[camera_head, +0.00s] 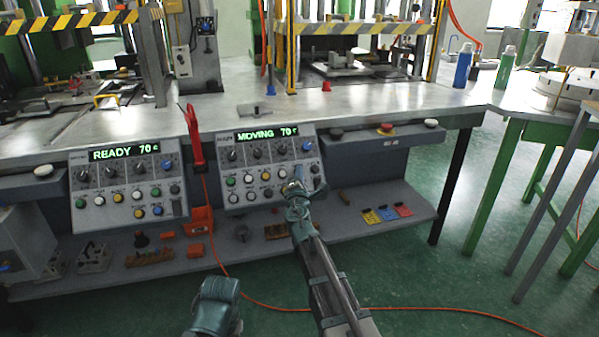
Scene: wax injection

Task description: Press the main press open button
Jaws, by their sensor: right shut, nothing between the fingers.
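Two sloped control panels hang at the front of the bench. The left panel (125,180) has a green display reading READY 70 c. The right panel (268,165) has one reading MOVING 70 c. Each carries dark knobs, a blue knob and rows of green, white, yellow and blue buttons; the small labels cannot be read, so I cannot tell which button is the open one. My right gripper (295,187) is shut and empty, with its tip in front of the lower right buttons of the right panel. Whether it touches a button is unclear.
Press machines stand on the metal bench (235,112) behind the panels. A lower shelf (355,222) holds coloured cards and small parts. A blue bottle (463,66) stands at the right. An orange cable crosses the floor.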

